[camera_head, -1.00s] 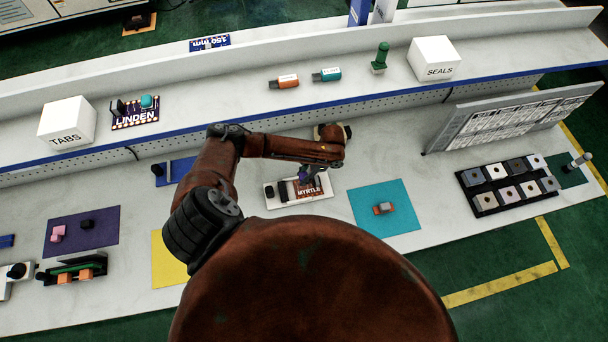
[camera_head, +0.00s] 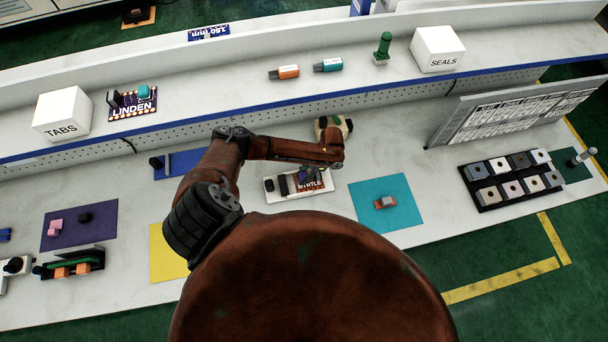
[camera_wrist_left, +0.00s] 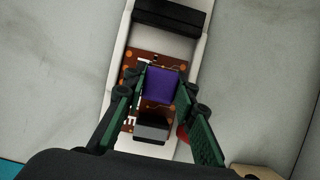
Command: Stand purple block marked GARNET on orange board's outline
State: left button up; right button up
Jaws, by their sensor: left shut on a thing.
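The purple block (camera_wrist_left: 161,85) is between the fingertips of my left gripper (camera_wrist_left: 162,90), which is shut on it. The block is over the orange-brown board (camera_wrist_left: 131,72), which lies in a white holder (camera_wrist_left: 119,44). The block covers part of the board; I cannot tell whether it touches it, and no outline is readable beneath it. No GARNET marking is legible. In the head view the board (camera_head: 312,186), lettered MYRTLE, shows below my left gripper (camera_head: 307,172), partly hidden by the arm. My right gripper is not in view.
In the wrist view, a dark bar (camera_wrist_left: 170,17) crosses the holder and a grey-black part (camera_wrist_left: 152,130) sits on the board. A teal mat (camera_head: 402,215) with a small orange-grey part lies right of the holder. The shelf (camera_head: 230,100) runs behind the arm.

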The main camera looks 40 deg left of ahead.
pick_arm(q)
jog(key=shift+f, duration=0.6)
dwell(0.6)
jog(key=o, duration=1.1)
jog(key=v, duration=1.2)
jog(key=shift+s, duration=0.1)
